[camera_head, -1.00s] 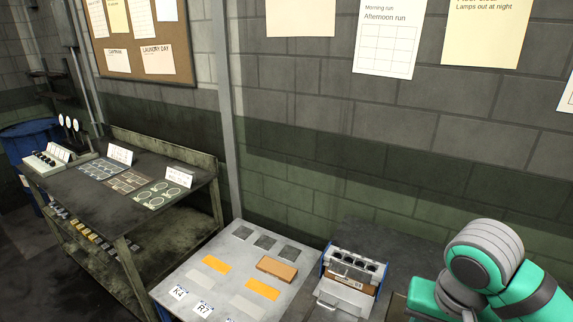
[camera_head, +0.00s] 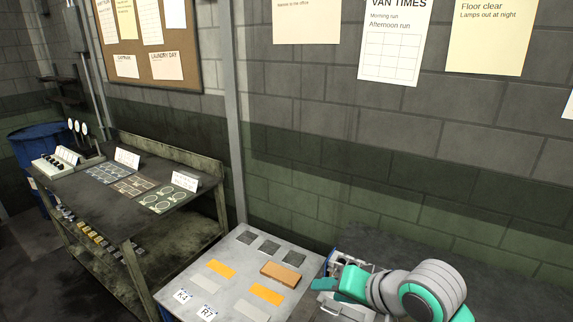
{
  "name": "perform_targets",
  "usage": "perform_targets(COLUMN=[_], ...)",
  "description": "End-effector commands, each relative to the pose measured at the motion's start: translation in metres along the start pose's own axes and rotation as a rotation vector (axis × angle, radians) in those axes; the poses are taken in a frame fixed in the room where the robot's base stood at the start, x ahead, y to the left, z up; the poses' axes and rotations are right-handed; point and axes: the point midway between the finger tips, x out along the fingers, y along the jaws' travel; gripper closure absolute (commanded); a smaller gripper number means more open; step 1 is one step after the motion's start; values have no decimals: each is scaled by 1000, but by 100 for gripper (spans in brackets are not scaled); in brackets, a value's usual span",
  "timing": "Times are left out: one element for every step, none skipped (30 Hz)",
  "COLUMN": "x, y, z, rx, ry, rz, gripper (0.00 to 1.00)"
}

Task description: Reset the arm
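My arm, grey and green, reaches in from the lower right in the head view. My gripper (camera_head: 322,285) is at its left end, in front of the bolt former (camera_head: 345,272), a small metal machine with a row of round openings. The arm covers most of the machine. The fingers are too small and too much turned away to tell whether they are open or shut, and I see nothing clearly held.
A grey table (camera_head: 222,268) beside the machine carries an orange-brown block (camera_head: 281,274), orange and grey pads, dark squares and cards marked K4 and R7. A dark bench (camera_head: 110,205) with marked mats stands at left. A blue bin (camera_head: 32,150) is behind it.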

Motion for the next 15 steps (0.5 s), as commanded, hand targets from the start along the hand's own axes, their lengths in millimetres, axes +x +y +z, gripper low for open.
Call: perform_targets(x=[11, 16, 22, 25, 29, 33, 36, 39, 42, 45, 47, 51, 53, 55, 58], y=[-16, -24, -35, -42, -49, -58, -63, -69, -76, -81, -85, -91, -94, -98, -102], z=[-1, -3, -6, -7, -9, -11, -13, -13, -15, -16, -17, -17, -18, -18, -17], rx=[0, -2, -1, -1, 0, 4, 8, 12, 19, 25, 32, 41, 49, 58, 68], ry=[28, 50, 76, 97, 118, 146, 169, 189, 218, 239, 261, 289, 311, 332, 360], rz=[-65, -98, -141, -172, -201, -240, -267, -293, -326, -351, -372, -401, -420, -440, -463], gripper=[60, 60, 60, 60, 60, 60, 60, 60, 60, 60, 60, 60, 60, 60, 60])
